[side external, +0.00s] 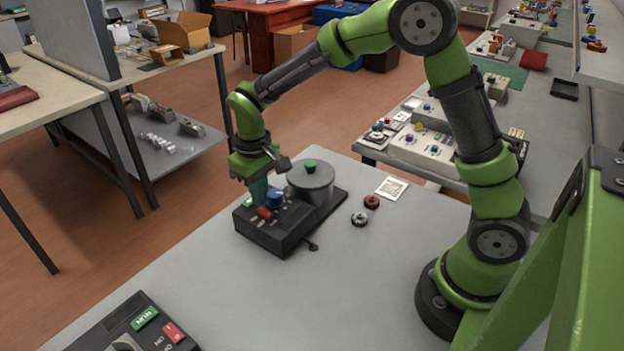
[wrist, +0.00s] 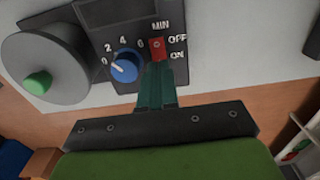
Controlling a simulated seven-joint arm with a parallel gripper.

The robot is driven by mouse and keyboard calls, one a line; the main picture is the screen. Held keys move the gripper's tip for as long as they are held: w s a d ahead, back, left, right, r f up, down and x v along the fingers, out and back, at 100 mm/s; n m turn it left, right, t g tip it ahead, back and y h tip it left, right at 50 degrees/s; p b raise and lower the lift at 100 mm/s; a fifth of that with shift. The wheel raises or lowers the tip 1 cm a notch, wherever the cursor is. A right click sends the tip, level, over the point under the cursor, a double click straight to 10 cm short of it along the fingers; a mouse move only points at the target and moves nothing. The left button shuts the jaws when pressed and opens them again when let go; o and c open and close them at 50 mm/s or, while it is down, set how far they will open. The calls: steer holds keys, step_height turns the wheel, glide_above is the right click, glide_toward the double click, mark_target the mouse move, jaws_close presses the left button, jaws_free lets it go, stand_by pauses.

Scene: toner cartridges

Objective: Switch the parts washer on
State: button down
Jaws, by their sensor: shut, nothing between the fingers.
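The parts washer is a dark box (side external: 265,233) with a grey round drum (side external: 311,184) topped by a green knob (side external: 310,166). On its panel are a blue dial (side external: 276,197) and a red switch (side external: 264,212). In the wrist view the red switch (wrist: 157,48) sits beside the printed OFF and ON, right of the blue dial (wrist: 124,66). I cannot tell which way the switch is tipped. My gripper (side external: 260,200) points down at the panel, shut and empty. In the wrist view its teal fingertips (wrist: 158,72) are right at the ON side of the switch; contact is unclear.
Two small round parts, one red-topped (side external: 371,202) and one pale (side external: 359,219), lie right of the washer near a printed white card (side external: 391,188). Another control box (side external: 133,325) stands at the front left. The grey tabletop (side external: 290,300) between is clear.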

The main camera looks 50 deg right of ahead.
mark_target(264, 211)
steer(key=shift+f, duration=0.95)
stand_by(0.6)
steer(key=shift+r, duration=3.55)
steer(key=shift+s+f, duration=0.45)
steer(key=shift+s, duration=0.05)
steer(key=s+d+r+m+t+y, duration=0.1)
steer(key=s+d+r+m+t, duration=0.1)
steer(key=s+r, duration=0.3)
steer(key=s+d+r+m+t+y, duration=0.1)
steer(key=s+r+t, duration=0.4)
steer(key=s, duration=0.7)
steer(key=shift+s+d+r+m, duration=0.4)
steer(key=shift+d+r+m, duration=0.1)
steer(key=shift+d+r, duration=0.1)
